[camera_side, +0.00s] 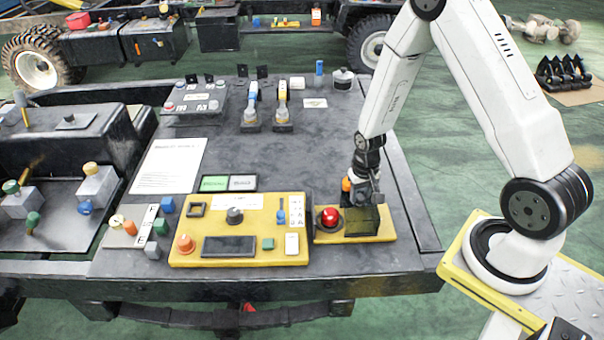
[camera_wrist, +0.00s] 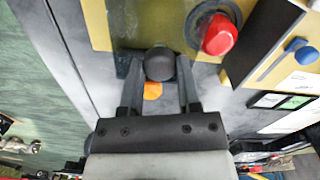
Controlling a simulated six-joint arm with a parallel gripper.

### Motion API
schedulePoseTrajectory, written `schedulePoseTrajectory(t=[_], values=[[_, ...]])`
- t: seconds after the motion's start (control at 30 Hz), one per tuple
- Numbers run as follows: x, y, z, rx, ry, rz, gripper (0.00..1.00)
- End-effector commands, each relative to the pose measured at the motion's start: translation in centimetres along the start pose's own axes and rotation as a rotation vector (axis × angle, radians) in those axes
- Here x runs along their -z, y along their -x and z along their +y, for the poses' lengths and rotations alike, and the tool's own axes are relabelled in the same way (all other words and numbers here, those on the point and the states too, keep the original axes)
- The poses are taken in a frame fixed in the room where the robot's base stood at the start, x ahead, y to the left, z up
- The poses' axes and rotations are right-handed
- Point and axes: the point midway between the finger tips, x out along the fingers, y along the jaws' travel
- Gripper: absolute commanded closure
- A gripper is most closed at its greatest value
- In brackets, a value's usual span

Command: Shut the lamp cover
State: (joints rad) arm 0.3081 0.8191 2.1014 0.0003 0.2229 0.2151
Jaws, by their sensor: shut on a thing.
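The lamp cover appears to be the dark, see-through box (camera_side: 362,222) at the right end of the small yellow panel (camera_side: 327,238) in the side view. My gripper (camera_side: 366,196) is low over the rear of this box. In the wrist view my gripper (camera_wrist: 159,82) has a dark round knob (camera_wrist: 159,62) between its fingers and is shut on it. I cannot tell how the knob joins the cover. A small orange piece (camera_wrist: 152,91) shows between the fingers, and also beside the gripper in the side view (camera_side: 346,184). The cover's hinge and any lamp under it are hidden.
A red push button (camera_side: 329,216) stands just left of the cover; it also shows in the wrist view (camera_wrist: 219,36). A larger yellow control panel (camera_side: 240,250) lies further left. The bench top right of the cover is bare.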

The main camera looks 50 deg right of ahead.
Motion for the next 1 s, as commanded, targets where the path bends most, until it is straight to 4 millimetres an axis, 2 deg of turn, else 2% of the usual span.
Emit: schedulePoseTrajectory(t=[0.1,0.4,0.53,0.8,0.83,0.9,0.93,1.0], values=[[0.7,0.0,-2.2,0.001,0.006,0.004,1.0],[2.0,0.1,-7.0,0.002,0.004,0.005,1.0],[2.1,0.1,-7.7,0.002,0.001,0.005,1.0],[2.2,0.1,-8.0,0.004,0.001,0.009,1.0],[2.2,0.1,-8.0,0.005,0.001,0.009,0.51],[2.2,0.1,-8.0,0.005,0.002,0.009,0.29],[2.2,0.1,-8.0,0.004,0.001,0.009,0.22],[2.2,0.1,-7.9,0.003,0.001,0.007,0.22]])
